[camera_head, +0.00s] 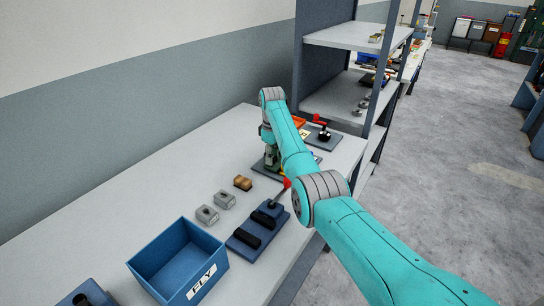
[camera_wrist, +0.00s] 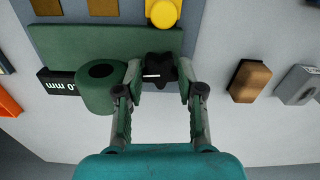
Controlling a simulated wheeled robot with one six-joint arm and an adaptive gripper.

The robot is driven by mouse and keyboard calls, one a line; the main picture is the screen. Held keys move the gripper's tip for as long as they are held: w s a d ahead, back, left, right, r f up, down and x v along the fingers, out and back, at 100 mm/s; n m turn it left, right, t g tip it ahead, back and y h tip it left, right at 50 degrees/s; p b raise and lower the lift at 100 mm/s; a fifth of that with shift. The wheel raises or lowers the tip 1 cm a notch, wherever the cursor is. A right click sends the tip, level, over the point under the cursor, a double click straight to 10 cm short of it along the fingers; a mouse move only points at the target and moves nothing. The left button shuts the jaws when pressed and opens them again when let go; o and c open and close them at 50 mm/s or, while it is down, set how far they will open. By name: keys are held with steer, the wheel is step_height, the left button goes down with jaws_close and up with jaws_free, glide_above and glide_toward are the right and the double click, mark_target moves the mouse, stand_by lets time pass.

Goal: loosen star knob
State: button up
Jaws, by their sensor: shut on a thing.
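The black star knob (camera_wrist: 154,66) shows in the wrist view, with a short white mark on its face. It sits at the edge of a green fixture plate (camera_wrist: 90,42), beside a green round boss (camera_wrist: 97,90) with a dark hole. My gripper (camera_wrist: 158,72) is shut on the star knob, one finger on each side of it. In the head view my gripper (camera_head: 271,156) reaches down over the fixture on the bench; the arm and gripper hide the knob there.
A yellow round part (camera_wrist: 163,13) is close beyond the knob. A wooden block (camera_head: 242,183) and grey blocks (camera_head: 207,214) stand on the bench (camera_head: 120,205). A blue bin (camera_head: 160,255) and a blue fixture with a red-tipped lever (camera_head: 245,238) are nearer. A shelf (camera_head: 345,36) rises behind.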

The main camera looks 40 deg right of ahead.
steer(key=n, duration=0.4)
steer(key=shift+r+n, duration=0.1)
steer(key=shift+n, duration=0.2)
steer(key=n, duration=0.3)
steer(key=shift+n, duration=0.3)
steer(key=n, duration=0.4)
steer(key=shift+n, duration=2.1)
steer(key=o, duration=0.9)
steer(key=shift+c, duration=0.2)
step_height(320, 180, up, 12)
